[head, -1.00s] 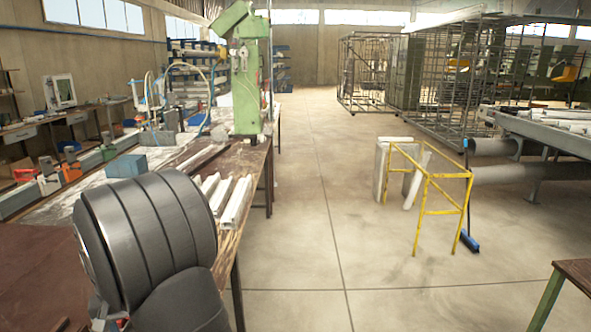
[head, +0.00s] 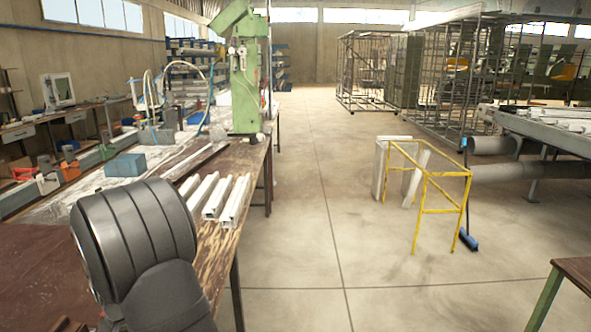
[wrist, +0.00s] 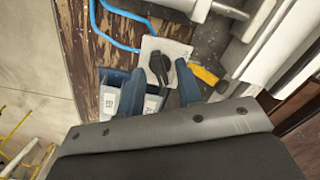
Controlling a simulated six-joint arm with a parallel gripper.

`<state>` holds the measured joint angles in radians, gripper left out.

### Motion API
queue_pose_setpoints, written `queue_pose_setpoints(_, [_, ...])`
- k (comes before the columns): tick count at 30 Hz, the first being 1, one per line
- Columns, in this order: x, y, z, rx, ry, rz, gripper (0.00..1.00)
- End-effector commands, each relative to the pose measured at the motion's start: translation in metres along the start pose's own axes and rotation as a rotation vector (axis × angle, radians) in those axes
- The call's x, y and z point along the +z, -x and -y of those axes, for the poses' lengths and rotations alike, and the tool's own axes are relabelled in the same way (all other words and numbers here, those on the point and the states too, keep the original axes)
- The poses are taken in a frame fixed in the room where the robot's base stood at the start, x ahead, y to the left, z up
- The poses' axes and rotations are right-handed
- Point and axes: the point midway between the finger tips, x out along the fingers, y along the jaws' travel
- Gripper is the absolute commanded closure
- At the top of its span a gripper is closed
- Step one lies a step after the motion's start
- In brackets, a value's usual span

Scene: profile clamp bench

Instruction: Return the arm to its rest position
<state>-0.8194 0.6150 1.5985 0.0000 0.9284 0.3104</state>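My gripper (wrist: 160,75) shows in the wrist view as two dark blue fingers standing apart, with nothing held between them that I can make out. Beyond the fingertips a black object (wrist: 158,69) lies on a white sheet (wrist: 165,49) on the worn wooden bench (wrist: 88,66). In the head view my dark arm link fills the lower left, and the gripper itself is out of sight there.
In the wrist view, a bin with letter labels (wrist: 108,101), a yellow-handled tool (wrist: 204,75) and a blue tube (wrist: 122,46) lie near the fingers. In the head view, white profiles (head: 235,199), a blue block (head: 125,165) and a green machine (head: 246,90) stand on benches.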

Motion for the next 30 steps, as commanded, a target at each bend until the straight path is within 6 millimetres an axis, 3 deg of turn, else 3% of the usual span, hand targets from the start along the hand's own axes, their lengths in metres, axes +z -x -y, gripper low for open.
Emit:
queue_pose_setpoints(5, [-0.001, 0.021, 0.000, -0.001, -0.001, -0.004, 0.67])
queue_pose_setpoints(28, [-0.001, 0.174, 0.000, -0.002, -0.001, -0.006, 0.67])
queue_pose_setpoints(30, [0.001, 0.158, 0.000, 0.002, -0.001, 0.005, 0.67])
